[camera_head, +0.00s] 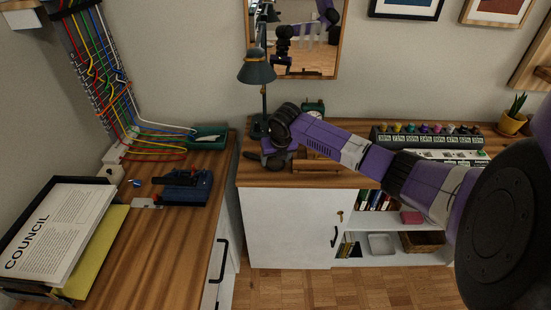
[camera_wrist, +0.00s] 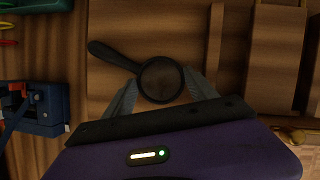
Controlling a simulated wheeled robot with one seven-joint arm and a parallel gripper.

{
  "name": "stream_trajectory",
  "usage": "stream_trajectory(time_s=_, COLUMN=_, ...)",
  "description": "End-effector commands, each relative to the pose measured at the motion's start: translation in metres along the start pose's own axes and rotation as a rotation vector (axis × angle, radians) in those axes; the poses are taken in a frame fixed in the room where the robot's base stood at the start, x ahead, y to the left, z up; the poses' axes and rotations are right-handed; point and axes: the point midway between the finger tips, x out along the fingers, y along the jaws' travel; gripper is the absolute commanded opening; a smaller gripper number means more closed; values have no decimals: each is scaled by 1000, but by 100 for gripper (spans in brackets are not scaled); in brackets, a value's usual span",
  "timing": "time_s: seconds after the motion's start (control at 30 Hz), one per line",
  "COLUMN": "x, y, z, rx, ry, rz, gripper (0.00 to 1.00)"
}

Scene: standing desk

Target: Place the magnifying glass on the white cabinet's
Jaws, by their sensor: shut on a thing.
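The magnifying glass has a black handle and a round dark rim (camera_wrist: 160,99). In the wrist view its lens ring sits between the fingertips of my gripper (camera_wrist: 160,88), which is shut on it, with the handle pointing to the upper left. In the head view my gripper (camera_head: 275,156) is over the left end of the white cabinet's (camera_head: 285,225) wooden top, below the lamp. The magnifying glass is mostly hidden by the gripper there. I cannot tell whether it touches the top.
A dark desk lamp (camera_head: 257,75) and a green clock (camera_head: 314,107) stand behind my gripper. A wooden stand (camera_head: 318,164) is close on its right. The left desk holds a blue tool (camera_head: 184,187), a green tray (camera_head: 209,138) and a paper tray (camera_head: 65,235). A gap separates desk and cabinet.

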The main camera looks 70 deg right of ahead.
Motion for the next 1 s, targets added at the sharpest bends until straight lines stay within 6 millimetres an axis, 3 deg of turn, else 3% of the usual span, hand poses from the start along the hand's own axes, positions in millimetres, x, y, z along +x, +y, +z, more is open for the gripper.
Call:
stream_trajectory(time_s=0.27, x=2, y=0, z=0, rx=1, ry=-1, rz=0, gripper=15)
stream_trajectory(time_s=0.3, x=1, y=0, z=0, rx=0, ry=-1, rz=0, gripper=74)
stream_trajectory(time_s=0.37, x=1, y=0, z=0, rx=1, ry=-1, rz=0, gripper=85)
stream_trajectory(time_s=0.77, x=-3, y=0, z=1, rx=1, ry=-2, rz=0, gripper=88)
stream_trajectory(time_s=1.0, x=-38, y=-1, z=2, rx=1, ry=-5, rz=1, gripper=88)
